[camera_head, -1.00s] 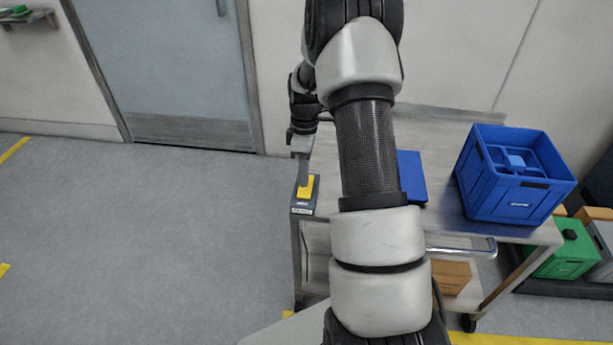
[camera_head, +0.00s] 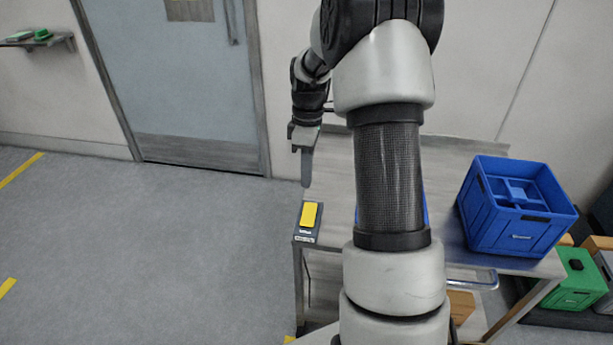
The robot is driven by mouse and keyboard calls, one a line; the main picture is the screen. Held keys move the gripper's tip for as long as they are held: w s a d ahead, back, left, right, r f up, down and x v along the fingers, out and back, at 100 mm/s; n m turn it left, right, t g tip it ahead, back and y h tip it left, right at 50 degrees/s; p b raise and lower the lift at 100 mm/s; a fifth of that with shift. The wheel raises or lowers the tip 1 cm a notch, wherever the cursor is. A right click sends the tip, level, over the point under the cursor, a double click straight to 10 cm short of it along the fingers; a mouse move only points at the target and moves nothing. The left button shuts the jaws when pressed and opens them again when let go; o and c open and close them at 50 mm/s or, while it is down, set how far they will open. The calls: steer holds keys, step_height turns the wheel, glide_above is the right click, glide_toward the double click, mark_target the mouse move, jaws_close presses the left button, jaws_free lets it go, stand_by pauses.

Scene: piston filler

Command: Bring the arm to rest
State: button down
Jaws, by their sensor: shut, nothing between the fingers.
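My arm reaches up through the middle of the head view and bends over to the left at the top. My gripper (camera_head: 306,180) hangs at the left end of the trolley, fingers pointing down. It is shut and empty. It is above and just behind a grey box with a yellow rocker or pad (camera_head: 311,214), apart from it in the picture. The arm's forearm hides much of the trolley top.
The trolley (camera_head: 338,172) has a blue crate (camera_head: 518,240) at its right end. A blue flat object is mostly hidden behind my arm. A green bin (camera_head: 572,285) stands at the right. A door (camera_head: 172,90) is behind; floor at left is clear.

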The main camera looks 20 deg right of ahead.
steer(key=shift+r, duration=0.1)
steer(key=s+a+r+m+t+h, duration=0.1)
steer(key=s+a+r+m+t, duration=0.15)
steer(key=s+a+r, duration=0.4)
steer(key=s+a+r+m+t, duration=0.1)
steer(key=s+r+m, duration=0.2)
steer(key=r, duration=0.6)
steer(key=s+a+r+m+t, duration=0.2)
steer(key=s+m, duration=0.1)
steer(key=s, duration=0.4)
steer(key=s+a+r+m+t, duration=0.1)
steer(key=s+a+m+t, duration=0.15)
steer(key=s, duration=0.55)
step_height(320, 180, up, 12)
steer(key=g+p, duration=0.1)
steer(key=p, duration=1.1)
steer(key=shift+w+r, duration=0.2)
steer(key=shift+w, duration=0.2)
